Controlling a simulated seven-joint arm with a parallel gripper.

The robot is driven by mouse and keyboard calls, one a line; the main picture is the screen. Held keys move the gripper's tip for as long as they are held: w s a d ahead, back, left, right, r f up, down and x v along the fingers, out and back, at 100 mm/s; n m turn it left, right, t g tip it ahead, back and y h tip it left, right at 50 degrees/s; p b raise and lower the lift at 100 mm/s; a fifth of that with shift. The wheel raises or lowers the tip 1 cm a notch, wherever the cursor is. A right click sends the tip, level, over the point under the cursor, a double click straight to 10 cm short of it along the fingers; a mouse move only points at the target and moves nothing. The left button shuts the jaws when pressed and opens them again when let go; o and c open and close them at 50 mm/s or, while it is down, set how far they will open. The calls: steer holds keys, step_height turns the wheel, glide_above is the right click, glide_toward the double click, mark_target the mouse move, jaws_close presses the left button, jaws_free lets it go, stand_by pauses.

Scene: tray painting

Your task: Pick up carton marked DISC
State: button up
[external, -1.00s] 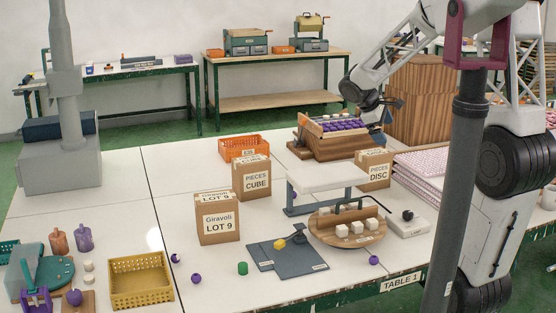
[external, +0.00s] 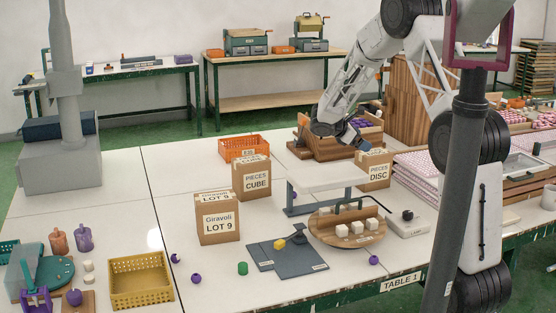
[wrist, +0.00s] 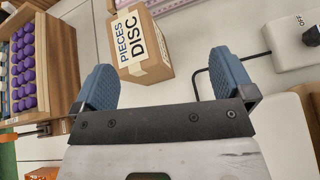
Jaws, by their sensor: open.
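The carton marked DISC (external: 374,170) is a brown box with a white label reading PIECES DISC. It stands on the white table behind the round wooden board. In the wrist view the carton (wrist: 140,45) lies ahead of my gripper, its label facing the camera. My gripper (wrist: 160,80) is open and empty, with two blue finger pads spread wide. The carton is beyond and roughly between the fingertips, apart from them. In the external view my gripper (external: 358,140) is above and left of the carton, in front of the wooden rack.
The wooden rack (external: 327,150) with purple pieces stands close behind my gripper. A raised white shelf (external: 325,178) stands in front of the carton. A scale-like white box (external: 408,224) with a cable is at right. The CUBE carton (external: 251,178) stands left.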

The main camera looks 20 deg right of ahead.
mark_target(373, 169)
steer(key=w+f+n+h, duration=0.1)
steer(key=w+f+n, duration=0.1)
steer(key=w+f, duration=0.4)
steer(key=shift+w+d+n+t, duration=0.25)
steer(key=shift+d+n+t, duration=0.15)
steer(key=shift+d, duration=0.05)
steer(key=shift+h, duration=0.3)
steer(key=shift+x, duration=1.3)
steer(key=shift+d, duration=0.1)
steer(key=shift+x, duration=2.5)
steer(key=shift+f, duration=0.1)
steer(key=shift+c, duration=0.2)
steer(key=c, duration=1.4)
steer(key=shift+c, duration=0.2)
